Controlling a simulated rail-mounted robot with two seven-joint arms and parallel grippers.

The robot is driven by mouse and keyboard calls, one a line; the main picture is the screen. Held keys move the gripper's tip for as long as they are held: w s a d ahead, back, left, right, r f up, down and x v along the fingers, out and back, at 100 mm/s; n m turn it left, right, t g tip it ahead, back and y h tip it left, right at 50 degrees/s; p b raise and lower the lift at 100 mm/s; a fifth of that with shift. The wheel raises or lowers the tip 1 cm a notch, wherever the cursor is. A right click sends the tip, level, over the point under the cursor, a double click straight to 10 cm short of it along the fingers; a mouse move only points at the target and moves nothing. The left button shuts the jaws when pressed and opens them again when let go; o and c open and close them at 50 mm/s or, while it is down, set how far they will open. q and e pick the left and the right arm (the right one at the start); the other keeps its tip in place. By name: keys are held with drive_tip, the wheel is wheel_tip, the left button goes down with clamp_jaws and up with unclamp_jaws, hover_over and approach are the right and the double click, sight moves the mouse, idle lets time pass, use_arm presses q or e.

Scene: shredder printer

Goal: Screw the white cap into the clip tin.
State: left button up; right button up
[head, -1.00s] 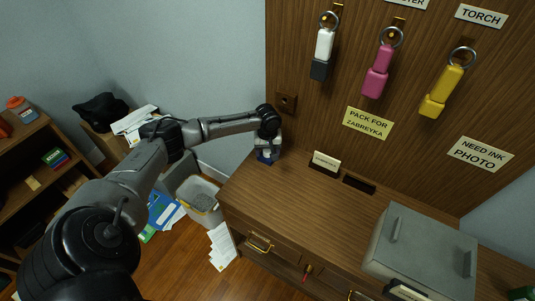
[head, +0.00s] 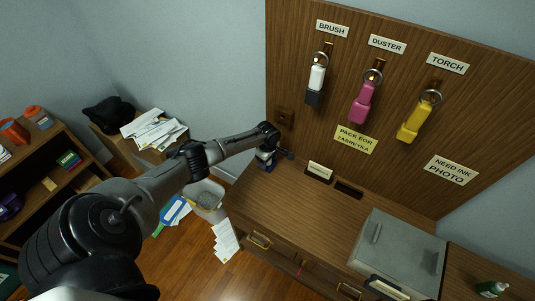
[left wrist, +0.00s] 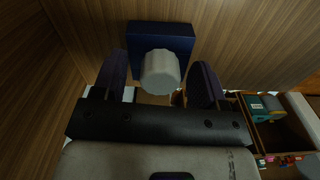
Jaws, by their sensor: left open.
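The white cap (left wrist: 160,74) is a ribbed cylinder in the middle of the left wrist view. It stands in front of the dark blue clip tin (left wrist: 140,36); I cannot tell how far the cap sits in the tin. My left gripper (left wrist: 160,62) is open, with one dark finger on each side of the cap and a visible gap to both. In the head view the left gripper (head: 269,156) is at the desk's back left corner, and the blue tin (head: 264,166) shows partly beneath it. The right gripper is not in view.
The wooden desk (head: 290,210) is clear in the middle. A grey metal box (head: 405,250) stands at its right. A small sign (head: 320,170) is near the back panel. A waste bin (head: 207,199) and loose papers (head: 224,240) are on the floor at left.

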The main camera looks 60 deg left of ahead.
use_arm(q)
drive_tip(key=shift+r+n+p, duration=0.15)
drive_tip(key=shift+n+p, duration=0.3)
drive_tip(key=shift+n, duration=0.45)
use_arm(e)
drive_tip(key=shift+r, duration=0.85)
use_arm(q)
drive_tip(key=shift+n, duration=0.3)
drive_tip(key=n+p, duration=0.4)
drive_tip(key=shift+d+r+n, duration=0.15)
drive_tip(key=shift+n, duration=0.15)
drive_tip(key=shift+w+n+p, duration=0.1)
drive_tip(key=shift+n+p, duration=0.2)
drive_tip(key=shift+n, duration=0.5)
drive_tip(key=n, duration=0.3)
drive_tip(key=shift+f+n, duration=0.3)
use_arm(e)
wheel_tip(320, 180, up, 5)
use_arm(q)
drive_tip(key=shift+c, duration=0.3)
